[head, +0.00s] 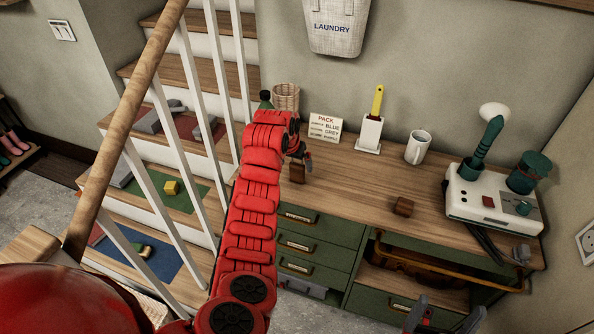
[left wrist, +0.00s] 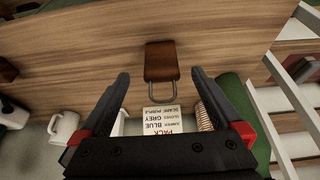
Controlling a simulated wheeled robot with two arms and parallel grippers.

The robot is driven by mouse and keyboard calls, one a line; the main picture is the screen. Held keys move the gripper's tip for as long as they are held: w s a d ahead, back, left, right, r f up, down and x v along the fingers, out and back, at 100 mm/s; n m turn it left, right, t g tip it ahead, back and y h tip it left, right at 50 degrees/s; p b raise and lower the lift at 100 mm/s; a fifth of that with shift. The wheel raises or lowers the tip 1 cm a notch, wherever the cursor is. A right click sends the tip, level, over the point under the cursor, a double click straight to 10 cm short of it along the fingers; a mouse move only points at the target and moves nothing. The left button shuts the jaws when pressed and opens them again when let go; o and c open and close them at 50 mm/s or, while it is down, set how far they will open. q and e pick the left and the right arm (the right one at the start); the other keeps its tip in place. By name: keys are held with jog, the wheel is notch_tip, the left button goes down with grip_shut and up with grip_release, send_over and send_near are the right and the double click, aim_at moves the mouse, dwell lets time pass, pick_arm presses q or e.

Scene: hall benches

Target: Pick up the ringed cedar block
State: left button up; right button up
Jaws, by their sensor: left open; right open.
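The ringed cedar block is a reddish-brown block (left wrist: 161,62) with a grey metal loop, on the wooden bench top in the left wrist view. A brown block (head: 297,173) stands just below my left gripper (head: 304,157) in the head view, partly hidden by it. My left gripper (left wrist: 163,88) is open and empty; its fingers point toward the block, with the loop between their lines. No contact shows. A second brown block (head: 403,206) lies further right on the bench; no loop shows on it. My right gripper (head: 443,317) is open at the bottom edge.
On the bench (head: 350,198) stand a pack-list card (head: 325,127), a yellow-handled brush in a white holder (head: 369,133), a white mug (head: 418,147), a wicker basket (head: 286,97) and a white device (head: 494,205). Stair railings rise at left. The bench's middle is mostly clear.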

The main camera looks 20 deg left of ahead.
aim_at(296, 166)
pick_arm(q)
jog(key=shift+p+x, duration=1.05)
jog(key=shift+x, duration=1.75)
jog(key=shift+w+r, duration=0.1)
jog(key=shift+w, duration=0.05)
jog(key=shift+a, duration=0.1)
jog(key=c, duration=1.4)
